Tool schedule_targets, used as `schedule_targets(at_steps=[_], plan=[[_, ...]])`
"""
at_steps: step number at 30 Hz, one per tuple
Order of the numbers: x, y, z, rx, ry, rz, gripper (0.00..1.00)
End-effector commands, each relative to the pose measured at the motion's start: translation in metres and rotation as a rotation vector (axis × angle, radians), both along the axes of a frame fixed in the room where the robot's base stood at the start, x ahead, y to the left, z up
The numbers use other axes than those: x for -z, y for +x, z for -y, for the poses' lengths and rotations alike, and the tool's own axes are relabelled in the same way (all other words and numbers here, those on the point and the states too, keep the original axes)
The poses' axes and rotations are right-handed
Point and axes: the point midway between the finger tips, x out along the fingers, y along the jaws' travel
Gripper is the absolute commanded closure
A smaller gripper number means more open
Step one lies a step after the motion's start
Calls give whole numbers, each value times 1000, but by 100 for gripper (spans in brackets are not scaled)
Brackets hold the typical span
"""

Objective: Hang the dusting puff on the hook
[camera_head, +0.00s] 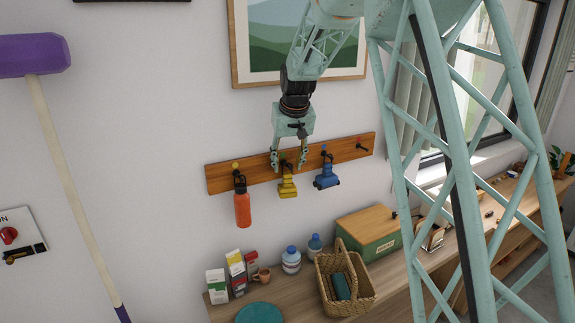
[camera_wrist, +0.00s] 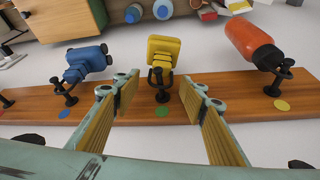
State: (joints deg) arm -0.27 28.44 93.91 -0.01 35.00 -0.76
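No item is plainly recognisable as a dusting puff. A blocky yellow item (camera_head: 287,187) hangs from the hook by the green dot on the wooden hook rail (camera_head: 219,179). It also shows in the wrist view (camera_wrist: 164,50), with the black hook (camera_wrist: 163,88) at its near end. My gripper (camera_head: 288,163) is open in front of the rail. In the wrist view its two fingers (camera_wrist: 158,88) stand apart on either side of the hook and the near end of the yellow item, with visible gaps. Nothing is clamped between them.
An orange bottle (camera_head: 242,206) hangs to the left and a blue item (camera_head: 327,176) to the right. The hook by the red dot (camera_head: 361,145) is empty. Below, a counter holds a wicker basket (camera_head: 360,294), bottles (camera_head: 291,261) and a green box (camera_head: 379,244).

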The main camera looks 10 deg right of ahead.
Motion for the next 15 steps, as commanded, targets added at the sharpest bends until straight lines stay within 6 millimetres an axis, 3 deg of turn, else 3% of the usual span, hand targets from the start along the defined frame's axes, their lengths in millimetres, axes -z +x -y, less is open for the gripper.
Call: schedule_targets(at_steps=[15], plan=[[-50, -20, 0, 0, 0, 2, 61]])
